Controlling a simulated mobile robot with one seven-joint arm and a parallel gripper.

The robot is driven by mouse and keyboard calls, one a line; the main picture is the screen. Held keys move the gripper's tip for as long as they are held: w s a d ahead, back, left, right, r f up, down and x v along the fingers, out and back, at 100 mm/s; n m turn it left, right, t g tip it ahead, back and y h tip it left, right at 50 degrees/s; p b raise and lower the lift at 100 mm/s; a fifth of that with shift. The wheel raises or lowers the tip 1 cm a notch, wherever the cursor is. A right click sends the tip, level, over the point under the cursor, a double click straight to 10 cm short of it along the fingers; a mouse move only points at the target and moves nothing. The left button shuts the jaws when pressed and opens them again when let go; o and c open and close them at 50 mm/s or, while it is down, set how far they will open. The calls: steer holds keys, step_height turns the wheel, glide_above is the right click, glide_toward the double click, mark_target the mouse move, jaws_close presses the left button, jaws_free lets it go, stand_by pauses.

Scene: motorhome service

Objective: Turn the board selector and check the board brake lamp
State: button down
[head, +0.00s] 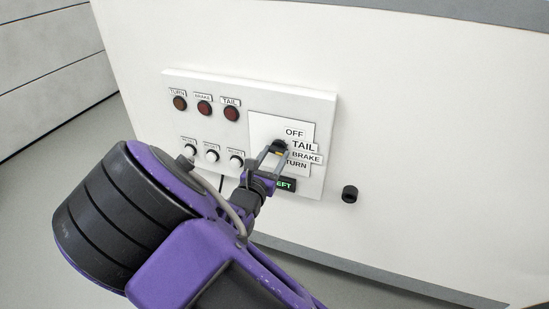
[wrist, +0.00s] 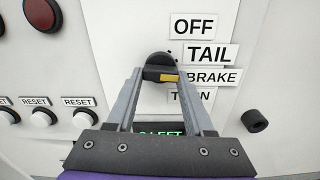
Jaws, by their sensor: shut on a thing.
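The board (head: 254,97) is a white panel on a pale wall. Its selector (wrist: 158,60) is a black knob beside the labels OFF, TAIL, BRAKE and TURN. My gripper (wrist: 160,74) is shut on the selector, one finger on each side; in the head view the gripper (head: 274,152) partly hides it. A yellow mark (wrist: 169,77) shows on the knob's right part, near the BRAKE label (wrist: 212,77); the exact setting is hard to tell. The brake lamp (head: 204,108) is dark red and looks unlit, between the turn lamp (head: 180,103) and tail lamp (head: 231,114).
Several white reset buttons (head: 212,156) sit below the lamps, left of my gripper. A green-lettered display (head: 285,184), partly covered, reads LEFT or similar. A black round knob (head: 349,193) sticks out of the wall to the right. The wall further right is clear.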

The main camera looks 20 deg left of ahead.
steer(key=shift+m+b, duration=0.65)
steer(key=shift+m, duration=0.65)
steer(key=shift+c, duration=1.4)
jaws_free()
steer(key=s+a, duration=0.1)
steer(key=s, duration=1.6)
steer(key=shift+s+a, duration=0.2)
